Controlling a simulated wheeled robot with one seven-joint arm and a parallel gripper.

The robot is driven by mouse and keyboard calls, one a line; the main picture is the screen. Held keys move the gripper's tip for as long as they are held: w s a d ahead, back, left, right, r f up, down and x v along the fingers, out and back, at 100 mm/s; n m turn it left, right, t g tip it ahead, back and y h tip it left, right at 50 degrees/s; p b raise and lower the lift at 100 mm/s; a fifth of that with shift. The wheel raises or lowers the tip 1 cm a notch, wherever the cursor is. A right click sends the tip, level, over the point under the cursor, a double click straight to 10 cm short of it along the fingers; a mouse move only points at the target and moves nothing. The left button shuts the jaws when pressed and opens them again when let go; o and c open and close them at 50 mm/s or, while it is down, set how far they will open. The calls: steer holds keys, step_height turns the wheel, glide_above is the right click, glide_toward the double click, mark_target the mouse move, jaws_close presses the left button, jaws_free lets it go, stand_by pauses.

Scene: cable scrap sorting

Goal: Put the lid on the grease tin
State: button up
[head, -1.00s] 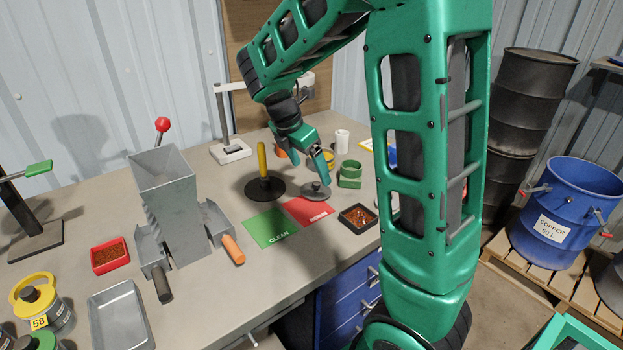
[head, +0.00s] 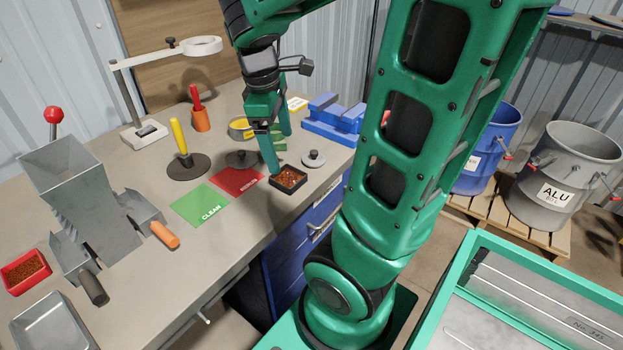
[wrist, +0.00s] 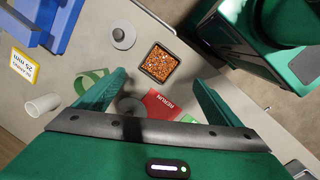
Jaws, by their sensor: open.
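A round grey lid with a knob (head: 313,158) lies on the bench right of the black tray; it also shows in the wrist view (wrist: 123,37). A second grey disc (head: 242,159) lies behind the red mat, partly hidden by my gripper. My gripper (head: 281,152) points down beside the black tray, behind and left of the knobbed lid. Its fingers are apart, with nothing held between them in the wrist view (wrist: 160,82).
The black tray (head: 300,182) holds copper-coloured bits. A green holder (wrist: 91,86) and white cup (wrist: 42,106) stand near my gripper. A blue vise (head: 335,117) is behind the lid. A yellow-handled stand (head: 185,165) is left. The front right bench edge is close.

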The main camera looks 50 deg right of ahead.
steer(key=s+a+f+m+y, duration=0.2)
steer(key=s+a+m, duration=0.1)
steer(key=s+m, duration=0.9)
steer(key=shift+s+f, duration=0.2)
steer(key=shift+s, duration=0.35)
steer(key=shift+w+f, duration=0.25)
steer(key=shift+w, duration=0.4)
